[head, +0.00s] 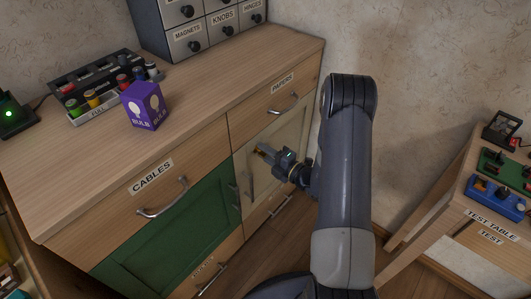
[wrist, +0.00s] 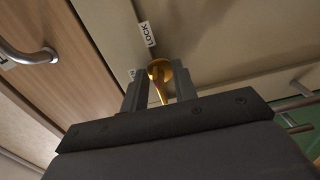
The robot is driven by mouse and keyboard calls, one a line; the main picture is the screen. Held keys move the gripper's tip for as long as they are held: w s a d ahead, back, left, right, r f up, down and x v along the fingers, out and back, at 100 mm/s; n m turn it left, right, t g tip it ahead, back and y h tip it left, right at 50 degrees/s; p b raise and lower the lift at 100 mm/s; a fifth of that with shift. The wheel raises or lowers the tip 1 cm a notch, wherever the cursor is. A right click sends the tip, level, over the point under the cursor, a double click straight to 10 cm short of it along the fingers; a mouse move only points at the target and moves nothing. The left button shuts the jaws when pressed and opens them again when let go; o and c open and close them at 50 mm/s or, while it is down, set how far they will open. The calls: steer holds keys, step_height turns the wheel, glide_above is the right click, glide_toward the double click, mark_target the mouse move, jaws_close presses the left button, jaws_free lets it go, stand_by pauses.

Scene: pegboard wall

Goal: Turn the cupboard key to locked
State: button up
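The cream cupboard door (head: 288,150) is in the unit's right part, under the PAPERS drawer. In the wrist view, a gold key (wrist: 158,88) sits at a round brass lock plate (wrist: 161,69) on this door. A LOCK label (wrist: 148,34) is beside the lock, and a second label is mostly hidden by the left finger. My gripper (wrist: 160,84) is at the key, one finger on each side. The fingers look apart, with gaps beside the key; contact is not clear. In the head view my gripper (head: 266,152) is close to the door and hides most of the key.
A vertical door handle (head: 248,186) is just left of my gripper, beside a green door (head: 180,235). The PAPERS drawer handle (head: 283,105) juts out above. A test table (head: 460,200) stands at the right, with bare floor between.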

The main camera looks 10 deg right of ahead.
steer(key=p+v, duration=0.1)
steer(key=v, duration=0.9)
steer(key=shift+s+d, duration=0.2)
steer(key=shift+s, duration=0.1)
steer(key=b+x, duration=0.1)
steer(key=x, duration=1)
steer(key=shift+s+d, duration=0.15)
